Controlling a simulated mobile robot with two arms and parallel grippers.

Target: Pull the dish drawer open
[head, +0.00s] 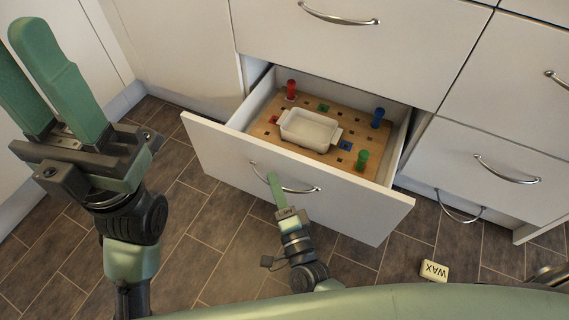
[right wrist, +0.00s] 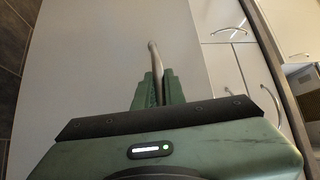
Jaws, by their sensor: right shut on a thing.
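The dish drawer (head: 225,147) stands pulled out of the white cabinet, with its inside showing. A white dish (head: 309,128) with two side grips sits in it on a wooden pegboard. The drawer's curved metal handle (head: 300,190) is on its front. My right gripper (head: 272,180) is shut on the left part of this handle. In the right wrist view the handle (right wrist: 154,55) runs up from between the closed fingers (right wrist: 159,88). My left gripper (head: 38,80) is at the left, open and empty, away from the drawer.
The pegboard (head: 262,128) carries red, blue and green pegs. Closed drawers with metal handles (head: 508,170) are above and to the right. A cream block marked WAX (head: 434,271) lies on the dark tiled floor (head: 185,235). Floor is clear left of the drawer.

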